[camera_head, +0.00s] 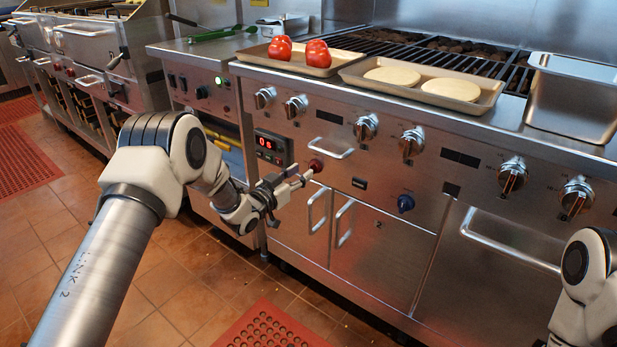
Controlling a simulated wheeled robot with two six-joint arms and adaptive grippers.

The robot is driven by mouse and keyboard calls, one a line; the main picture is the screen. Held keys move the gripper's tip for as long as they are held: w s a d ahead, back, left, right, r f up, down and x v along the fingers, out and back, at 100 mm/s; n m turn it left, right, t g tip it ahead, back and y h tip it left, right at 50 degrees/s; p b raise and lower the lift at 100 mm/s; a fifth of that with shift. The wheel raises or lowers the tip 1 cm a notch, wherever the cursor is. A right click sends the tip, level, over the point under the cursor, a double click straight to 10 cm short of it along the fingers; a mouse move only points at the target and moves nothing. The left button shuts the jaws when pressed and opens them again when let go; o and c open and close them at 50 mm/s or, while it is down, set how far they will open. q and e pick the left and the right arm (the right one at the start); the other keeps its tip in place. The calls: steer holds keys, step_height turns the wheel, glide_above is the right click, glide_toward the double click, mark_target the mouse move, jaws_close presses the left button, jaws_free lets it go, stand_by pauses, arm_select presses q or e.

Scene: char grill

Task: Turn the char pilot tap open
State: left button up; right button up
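A small red knob (316,165) sits on the front panel of the steel char grill, below the row of large control knobs. A blue knob (405,203) sits lower and further right on the same front. I cannot read which of them is the pilot tap. My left gripper (302,179) points at the red knob, with its fingertips just left of and below it. Whether they touch the knob, and how far apart the fingers are, I cannot tell. My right arm shows at the right edge; its gripper is out of view.
Large knobs (365,127) line the panel above. A red digital display (268,143) and a bar handle (330,150) are close to my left gripper. Door handles (343,222) stick out below.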

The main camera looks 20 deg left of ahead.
mark_target(310, 167)
arm_select(q)
steer(key=x, duration=0.3)
steer(key=shift+w+d+f+b, duration=0.1)
steer(key=shift+w+f+b, duration=0.05)
steer(key=shift+w+b, duration=0.2)
jaws_close()
